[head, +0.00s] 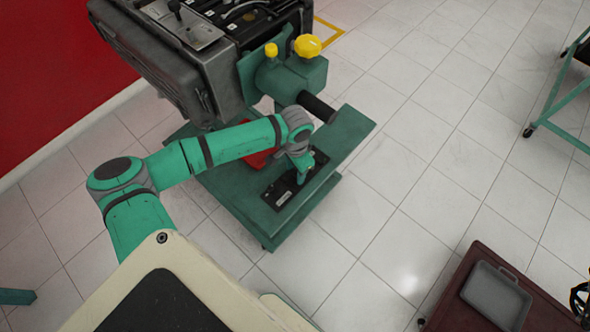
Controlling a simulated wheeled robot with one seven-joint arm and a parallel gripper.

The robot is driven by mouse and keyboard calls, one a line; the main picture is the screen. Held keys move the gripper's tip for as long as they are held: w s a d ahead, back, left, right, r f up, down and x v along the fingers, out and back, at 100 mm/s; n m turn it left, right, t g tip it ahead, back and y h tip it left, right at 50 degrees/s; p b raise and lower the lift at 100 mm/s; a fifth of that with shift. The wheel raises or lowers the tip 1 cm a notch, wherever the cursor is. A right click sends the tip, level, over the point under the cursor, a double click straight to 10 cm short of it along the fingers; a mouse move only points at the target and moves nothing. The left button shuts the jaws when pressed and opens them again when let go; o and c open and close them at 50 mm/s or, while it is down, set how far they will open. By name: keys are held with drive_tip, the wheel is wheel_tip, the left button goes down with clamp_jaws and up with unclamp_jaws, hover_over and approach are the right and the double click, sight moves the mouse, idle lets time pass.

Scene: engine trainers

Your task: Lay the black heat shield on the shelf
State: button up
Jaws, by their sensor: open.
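The black heat shield (284,196), a flat dark plate with small pale marks, appears to lie on the green shelf (237,209) of the engine stand, near its front edge. My gripper (302,178) is over the far end of the plate, pointing down, with its jaws open. The gripper and wrist hide part of the plate. I cannot tell whether the fingers touch it.
A red object (256,160) lies on the shelf behind my forearm. The engine (190,60) and a green housing with yellow caps (290,72) stand above. A grey tray (496,297) sits on a dark red table at lower right. Tiled floor between is clear.

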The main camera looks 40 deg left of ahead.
wheel_tip(320, 180, up, 12)
idle(0.5)
drive_tip(key=shift+w, duration=0.1)
idle(0.4)
